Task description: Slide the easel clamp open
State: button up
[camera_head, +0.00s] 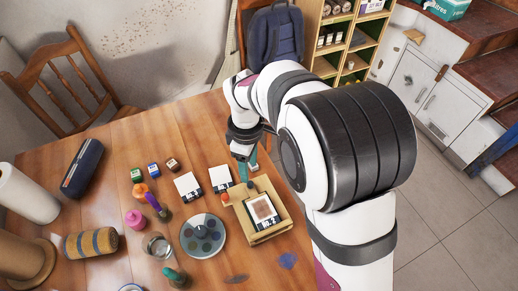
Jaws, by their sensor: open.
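A small wooden table easel (253,231) lies on the right part of the table, with a small picture card (262,212) resting on it. A clamp bar with a red knob (225,197) runs along the easel's far edge. A dark round knob or tip also shows near that edge. My gripper (245,177), with teal fingers, is open and reaches down at the far end of the easel, by the clamp bar. I cannot tell whether a finger touches the clamp. My wrist hides part of the area behind it.
A round palette (203,236), a glass (157,246) and several paint bottles (135,218) stand left of the easel. Two white cards (187,186) lie beyond. A dark case (83,167) and a paper roll (30,195) are at the far left.

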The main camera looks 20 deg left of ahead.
aim_at(250, 183)
notch_tip(250, 183, down, 7)
jog(key=shift+f, duration=0.1)
grip_shut()
dwell(0.3)
dwell(1.2)
